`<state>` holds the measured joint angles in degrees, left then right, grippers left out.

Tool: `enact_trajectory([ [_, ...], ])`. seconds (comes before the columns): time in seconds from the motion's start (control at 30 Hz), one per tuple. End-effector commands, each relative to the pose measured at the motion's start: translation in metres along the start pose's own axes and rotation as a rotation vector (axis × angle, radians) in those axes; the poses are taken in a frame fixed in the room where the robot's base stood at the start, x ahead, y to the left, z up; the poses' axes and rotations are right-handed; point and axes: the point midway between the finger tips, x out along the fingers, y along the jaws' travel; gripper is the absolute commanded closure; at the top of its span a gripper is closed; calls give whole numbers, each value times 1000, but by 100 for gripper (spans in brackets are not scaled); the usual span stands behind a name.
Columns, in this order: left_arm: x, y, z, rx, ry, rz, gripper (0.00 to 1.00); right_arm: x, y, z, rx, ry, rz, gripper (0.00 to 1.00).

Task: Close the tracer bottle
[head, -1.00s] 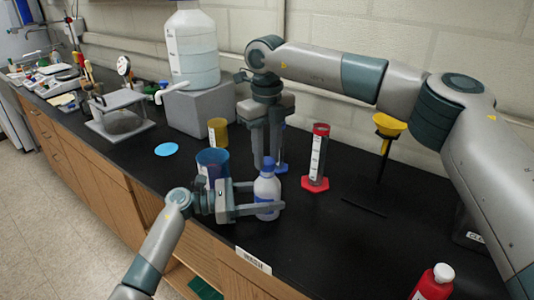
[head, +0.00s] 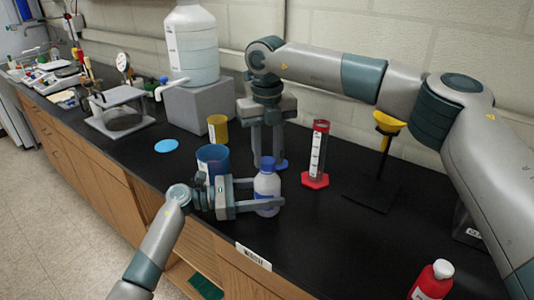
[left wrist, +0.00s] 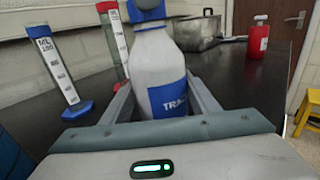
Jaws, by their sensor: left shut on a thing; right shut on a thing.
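The tracer bottle (head: 267,188) is white with a blue label and stands upright near the bench's front edge. My left gripper (head: 278,205) is shut around its lower body from the left. In the left wrist view the bottle (left wrist: 158,60) stands between the fingers, its label partly readable. Its blue cap (head: 266,163) shows at the neck in the head view. My right gripper (head: 267,163) points straight down from above, its fingertips closed at the cap.
A blue cup (head: 213,158) and a yellow cup (head: 217,129) stand left of the bottle. A red-based cylinder (head: 317,155) stands to its right, a blue-based cylinder (left wrist: 55,70) behind. A funnel stand (head: 383,165) and red bottle (head: 431,285) are farther right.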

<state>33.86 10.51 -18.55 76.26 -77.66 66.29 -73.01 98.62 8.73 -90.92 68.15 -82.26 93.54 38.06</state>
Motion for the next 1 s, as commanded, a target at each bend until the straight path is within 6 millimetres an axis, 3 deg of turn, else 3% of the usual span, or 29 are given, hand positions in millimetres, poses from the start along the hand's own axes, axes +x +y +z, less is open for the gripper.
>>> enact_trajectory([
  [1.0, 0, 0, -1, 0, 1, -1, 100, -1, -2, -1, 1555, -2, 4, 91],
])
